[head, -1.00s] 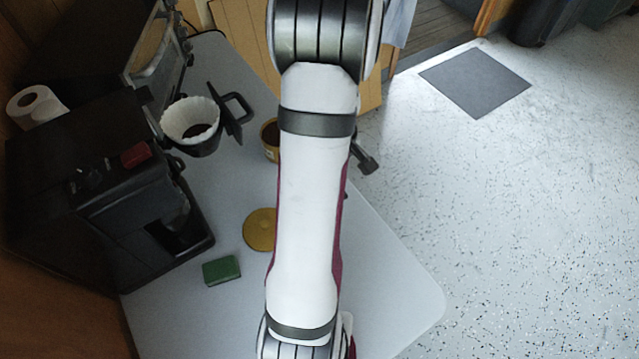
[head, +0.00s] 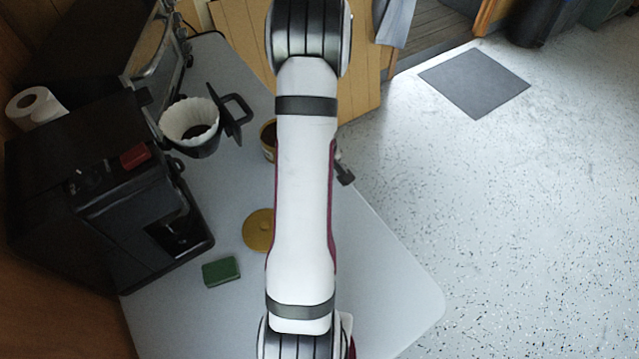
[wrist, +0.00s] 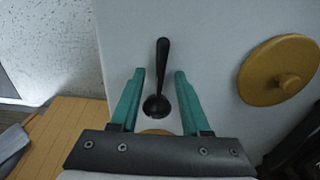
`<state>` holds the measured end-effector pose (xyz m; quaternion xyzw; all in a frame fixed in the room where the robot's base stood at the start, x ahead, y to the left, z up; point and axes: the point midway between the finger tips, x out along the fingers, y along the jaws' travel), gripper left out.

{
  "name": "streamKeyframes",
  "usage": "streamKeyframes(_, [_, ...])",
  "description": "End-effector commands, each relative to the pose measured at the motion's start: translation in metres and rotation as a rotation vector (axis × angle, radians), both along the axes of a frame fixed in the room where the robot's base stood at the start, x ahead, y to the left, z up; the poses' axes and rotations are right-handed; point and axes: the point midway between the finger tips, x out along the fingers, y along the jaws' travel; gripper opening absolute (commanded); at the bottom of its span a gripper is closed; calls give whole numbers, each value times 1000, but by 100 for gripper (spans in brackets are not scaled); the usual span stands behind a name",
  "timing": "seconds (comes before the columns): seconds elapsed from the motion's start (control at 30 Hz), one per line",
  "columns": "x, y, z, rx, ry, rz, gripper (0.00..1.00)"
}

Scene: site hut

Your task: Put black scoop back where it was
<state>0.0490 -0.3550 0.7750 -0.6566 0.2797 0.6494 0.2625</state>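The black scoop (wrist: 162,62) shows in the wrist view with its handle pointing up the picture and its round bowl at the lower end. It appears to lie on the light grey table. My gripper (wrist: 160,73) has its two teal fingers apart, one on each side of the scoop, with a visible gap to both. In the head view my arm hides the scoop and most of the gripper. A tin with brown contents (head: 269,140) stands partly behind my arm in the head view.
A yellow lid with a knob (head: 257,230) lies on the table; the wrist view also shows it (wrist: 279,70). A green block (head: 221,271), a black coffee machine (head: 120,215) and a handled filter holder with white paper (head: 190,122) are at the left. The table's front right is clear.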

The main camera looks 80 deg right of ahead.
Motion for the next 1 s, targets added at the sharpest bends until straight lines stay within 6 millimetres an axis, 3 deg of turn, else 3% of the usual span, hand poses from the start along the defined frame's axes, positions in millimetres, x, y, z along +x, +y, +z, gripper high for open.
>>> streamKeyframes(0.27, [0, 0, 4, -2, -1, 0, 46])
streamKeyframes(0.37, [0, -1, 20, -5, -1, 1, 46])
streamKeyframes(0.7, [0, 2, 107, -4, -1, 0, 46])
streamKeyframes(0.83, [0, 3, 121, -2, -1, 0, 46])
streamKeyframes(1.0, [0, 3, 123, 0, 0, 0, 46])
